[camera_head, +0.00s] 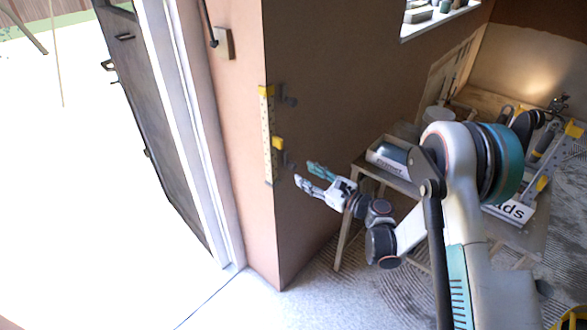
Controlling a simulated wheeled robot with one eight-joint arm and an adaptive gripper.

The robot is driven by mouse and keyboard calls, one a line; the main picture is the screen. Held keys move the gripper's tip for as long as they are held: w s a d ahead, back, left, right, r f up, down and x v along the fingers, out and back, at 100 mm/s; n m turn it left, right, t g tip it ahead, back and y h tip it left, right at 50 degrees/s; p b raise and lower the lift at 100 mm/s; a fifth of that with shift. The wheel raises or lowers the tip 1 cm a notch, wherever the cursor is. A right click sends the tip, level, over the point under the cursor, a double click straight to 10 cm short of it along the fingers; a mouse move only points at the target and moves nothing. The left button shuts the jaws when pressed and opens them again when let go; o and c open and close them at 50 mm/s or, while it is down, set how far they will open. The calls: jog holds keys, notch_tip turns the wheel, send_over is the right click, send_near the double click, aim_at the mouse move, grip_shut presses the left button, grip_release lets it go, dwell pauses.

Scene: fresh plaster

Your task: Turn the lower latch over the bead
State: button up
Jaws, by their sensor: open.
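A pale, perforated bead (267,120) stands upright along the plastered wall corner. An upper yellow piece (266,90) sits at its top, with a dark grey part (287,97) just to the right on the wall. The lower latch (278,143) shows as a yellow piece at the bead's right edge, with a dark grey part (288,161) below and right of it. I cannot tell exactly how it sits on the bead. My gripper (304,173) is open and empty, to the right of and slightly below the lower latch, its fingers pointing left toward the wall corner and apart from the latch.
A wooden bench (362,170) with a white box (392,155) on top stands right of my gripper. A wall switch (224,44) and an open dark door (150,110) lie to the left. The floor below the corner (240,300) is clear.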

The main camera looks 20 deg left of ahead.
aim_at(295, 168)
jog(key=b+x, duration=0.1)
jog(key=x, duration=0.5)
jog(key=shift+w+a+b, duration=0.15)
jog(key=shift+a+b, duration=0.15)
